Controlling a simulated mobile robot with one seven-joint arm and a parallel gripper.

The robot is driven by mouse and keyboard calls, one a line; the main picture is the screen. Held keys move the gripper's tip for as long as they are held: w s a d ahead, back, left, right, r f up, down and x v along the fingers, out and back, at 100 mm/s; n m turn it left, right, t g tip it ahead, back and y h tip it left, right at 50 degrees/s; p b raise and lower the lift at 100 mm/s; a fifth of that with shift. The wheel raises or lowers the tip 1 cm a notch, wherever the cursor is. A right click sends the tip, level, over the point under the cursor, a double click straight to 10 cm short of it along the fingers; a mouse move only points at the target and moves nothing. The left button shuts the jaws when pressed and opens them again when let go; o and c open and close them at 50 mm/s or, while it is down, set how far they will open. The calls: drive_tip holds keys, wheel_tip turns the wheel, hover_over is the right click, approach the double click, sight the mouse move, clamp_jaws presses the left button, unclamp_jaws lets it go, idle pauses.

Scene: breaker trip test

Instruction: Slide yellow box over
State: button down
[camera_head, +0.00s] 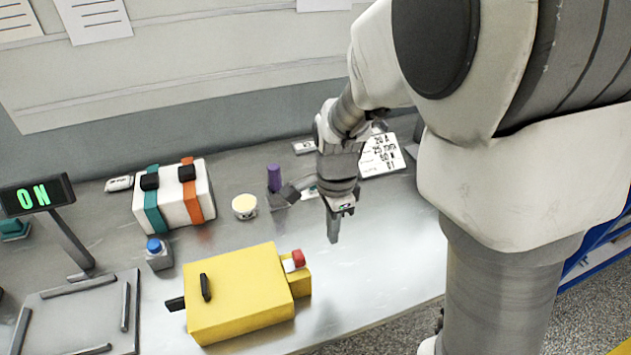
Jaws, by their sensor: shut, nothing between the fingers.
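The yellow box (240,297) lies on the grey metal table near its front edge. It has a black handle on its top, a black part sticking out at its left end, and a red and white switch (295,260) at its right end. My gripper (333,238) points down over the table to the right of the box. Its fingers are together and empty. It is apart from the box, with a small gap of bare table between them. Whether the fingertips touch the table cannot be told.
A blue button (157,252), a white case with straps (172,207), a round tub (244,207) and a purple cylinder (274,178) stand behind. Bare table lies right of the box.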

sight(260, 276)
wheel_tip(260, 276, down, 9)
drive_tip(key=shift+r+b, duration=0.1)
drive_tip(key=shift+b, duration=1.15)
drive_tip(key=a, duration=0.2)
drive_tip(key=shift+s+a+f, duration=0.25)
drive_tip(key=shift+s+a, duration=0.1)
drive_tip(key=shift+s, duration=0.05)
drive_tip(key=shift+s+a, duration=0.15)
drive_tip(key=shift+a, duration=0.4)
drive_tip(key=shift+a, duration=0.1)
drive_tip(key=s+a+p, duration=0.1)
drive_tip(key=a+p, duration=0.1)
drive_tip(key=a, duration=0.1)
drive_tip(key=s+a+p, duration=0.1)
drive_tip(key=a+p, duration=0.1)
drive_tip(key=a, duration=0.2)
drive_tip(key=s+a+p, duration=0.1)
drive_tip(key=a+p, duration=0.1)
drive_tip(key=a, duration=0.1)
drive_tip(key=shift+s+a+r, duration=0.1)
drive_tip(key=shift+a+r, duration=0.1)
drive_tip(key=shift+a, duration=0.15)
drive_tip(key=shift+s+a+f, duration=0.1)
drive_tip(key=shift+a+f, duration=0.1)
drive_tip(key=shift+a, duration=0.25)
drive_tip(key=shift+d, duration=0.1)
